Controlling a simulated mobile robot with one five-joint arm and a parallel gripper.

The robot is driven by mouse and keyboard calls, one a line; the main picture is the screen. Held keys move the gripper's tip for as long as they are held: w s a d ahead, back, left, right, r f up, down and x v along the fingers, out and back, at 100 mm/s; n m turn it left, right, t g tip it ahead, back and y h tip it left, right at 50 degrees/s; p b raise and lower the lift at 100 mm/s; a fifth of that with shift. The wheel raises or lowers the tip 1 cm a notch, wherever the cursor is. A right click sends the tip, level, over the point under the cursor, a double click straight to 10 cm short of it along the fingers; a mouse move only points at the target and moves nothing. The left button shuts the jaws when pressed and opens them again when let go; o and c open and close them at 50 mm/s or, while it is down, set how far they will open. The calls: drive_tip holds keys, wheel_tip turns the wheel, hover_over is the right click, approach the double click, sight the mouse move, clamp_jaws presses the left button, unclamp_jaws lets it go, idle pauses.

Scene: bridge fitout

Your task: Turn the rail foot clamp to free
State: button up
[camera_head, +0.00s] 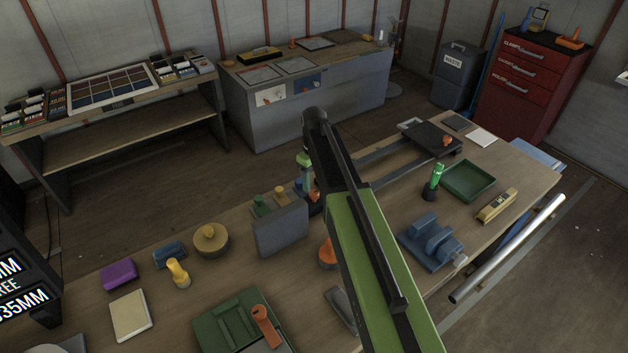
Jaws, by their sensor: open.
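My green and black arm reaches from the bottom right to the middle of the bench, and its end bends downward. My gripper (309,184) is at the lower end, open, just behind a grey upright plate and close to the near end of a pair of dark rails (374,161). The arm hides much of this area. A small orange part (315,197) shows beside the gripper and may be the rail foot clamp; its setting is hidden. Another orange knob (447,141) sits on the dark carriage (428,138) at the rails' far end.
The grey upright plate (281,231) stands near my gripper. An orange cone-like knob (327,254) stands beside the arm. A green case with an orange handle (264,326), a blue clamp block (432,242) and a green tray (468,181) are on the bench (386,206).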

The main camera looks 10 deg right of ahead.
sight(314, 192)
wheel_tip(314, 192, up, 13)
drive_tip(key=p, duration=1.1)
drive_tip(key=shift+f, duration=0.15)
drive_tip(key=s+f+m+b, duration=0.3)
drive_tip(key=s+f+b, duration=0.2)
drive_tip(key=s, duration=0.4)
drive_tip(key=s+f+m+b, duration=0.4)
drive_tip(key=s+f+b, duration=0.2)
drive_tip(key=s, duration=0.4)
drive_tip(key=shift+s+d+f, duration=0.2)
drive_tip(key=shift+s, duration=0.05)
